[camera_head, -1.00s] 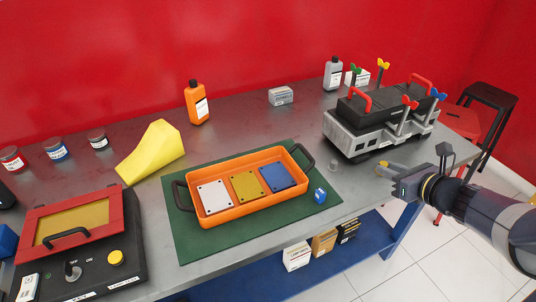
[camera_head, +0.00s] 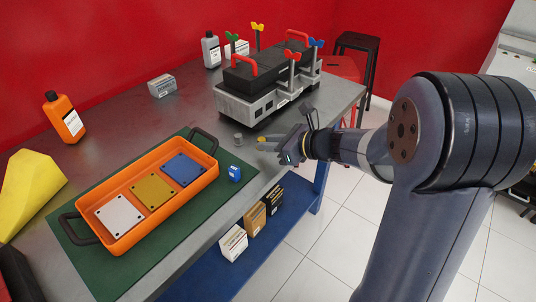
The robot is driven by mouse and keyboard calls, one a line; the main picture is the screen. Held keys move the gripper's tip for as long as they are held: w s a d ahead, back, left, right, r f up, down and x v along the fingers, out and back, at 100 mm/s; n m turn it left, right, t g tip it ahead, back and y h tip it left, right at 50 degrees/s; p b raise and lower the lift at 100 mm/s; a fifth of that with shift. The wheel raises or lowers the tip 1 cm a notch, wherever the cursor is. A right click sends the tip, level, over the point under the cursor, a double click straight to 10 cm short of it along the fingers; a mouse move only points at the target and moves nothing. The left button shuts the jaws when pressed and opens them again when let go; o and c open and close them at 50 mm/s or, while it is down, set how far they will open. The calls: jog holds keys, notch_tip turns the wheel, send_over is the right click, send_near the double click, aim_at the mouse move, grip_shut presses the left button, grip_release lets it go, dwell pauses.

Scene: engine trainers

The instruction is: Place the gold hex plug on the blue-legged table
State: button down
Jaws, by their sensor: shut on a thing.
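My gripper (camera_head: 269,144) is shut on a small gold piece, the gold hex plug (camera_head: 262,139), which shows at its fingertips. The gripper reaches in from the right, by the front edge of the grey-topped table (camera_head: 205,112). That table has blue legs (camera_head: 321,183) and a blue lower shelf. The plug appears at or just above the tabletop; I cannot tell whether it touches. The fingers and part of the plug are small and partly hidden.
A small grey cylinder (camera_head: 238,139) stands just left of the plug. The grey and black engine trainer (camera_head: 262,98) stands behind. Boxes (camera_head: 233,243) sit on the lower shelf.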

aim_at(271, 159)
notch_tip(271, 159, down, 4)
jog(key=shift+r+b, duration=0.2)
jog(key=shift+b, duration=0.3)
jog(key=c, duration=1.1)
grip_release()
jog(key=shift+d, duration=0.1)
jog(key=p+v, duration=0.2)
jog(key=v, duration=1)
jog(key=shift+r, duration=0.1)
jog(key=b+x, duration=0.2)
jog(key=x, duration=1)
notch_tip(271, 159, up, 3)
jog(key=shift+f+p, duration=0.2)
jog(key=shift+p, duration=0.3)
jog(key=shift+r, duration=0.55)
